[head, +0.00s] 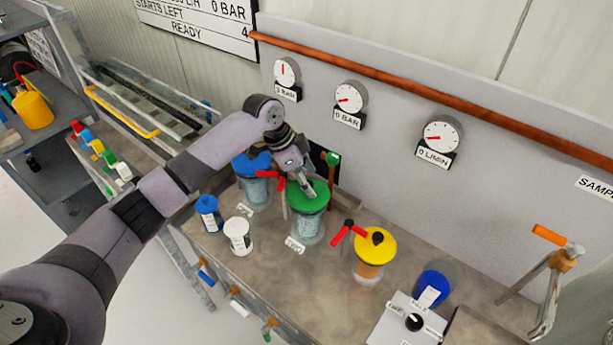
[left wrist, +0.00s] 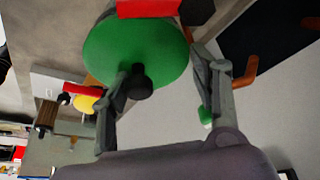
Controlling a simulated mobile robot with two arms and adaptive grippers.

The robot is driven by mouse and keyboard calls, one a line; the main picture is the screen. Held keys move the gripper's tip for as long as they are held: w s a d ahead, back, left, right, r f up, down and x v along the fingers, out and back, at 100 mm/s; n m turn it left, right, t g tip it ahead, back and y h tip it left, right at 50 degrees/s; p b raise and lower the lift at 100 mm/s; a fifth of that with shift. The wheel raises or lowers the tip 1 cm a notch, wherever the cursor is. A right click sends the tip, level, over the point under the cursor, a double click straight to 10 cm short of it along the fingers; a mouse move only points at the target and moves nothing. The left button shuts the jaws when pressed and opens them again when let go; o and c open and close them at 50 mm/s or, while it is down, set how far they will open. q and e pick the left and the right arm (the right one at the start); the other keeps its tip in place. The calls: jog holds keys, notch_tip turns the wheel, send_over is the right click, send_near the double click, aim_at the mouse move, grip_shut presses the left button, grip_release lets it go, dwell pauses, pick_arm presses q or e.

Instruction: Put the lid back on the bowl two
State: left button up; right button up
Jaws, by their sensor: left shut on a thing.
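The green lid (head: 312,197) is at the top of the middle clear bowl (head: 308,226). I cannot tell if it is fully seated or slightly above the rim. The label in front of this bowl is too small to read. My left gripper (head: 306,190) comes down from above and is shut on the green lid. In the left wrist view the lid (left wrist: 120,48) with its black knob (left wrist: 139,88) shows at the fingers (left wrist: 165,65). The bowl under it is hidden there. My right gripper is not in view.
A blue-lidded bowl (head: 252,164) stands to the left and a yellow-lidded one (head: 376,247) to the right. Red handles (head: 347,233) stick out beside the bowls. A blue bottle (head: 208,213) and a white jar (head: 238,236) stand in front. A gauge wall (head: 400,100) rises behind.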

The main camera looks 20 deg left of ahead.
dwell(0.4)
pick_arm(q)
jog(key=o, duration=1.5)
jog(key=shift+c, duration=0.2)
jog(key=o, duration=0.5)
jog(key=shift+r, duration=0.1)
jog(key=shift+r+p, duration=3.45)
jog(key=shift+p, duration=0.2)
jog(key=shift+c, duration=0.2)
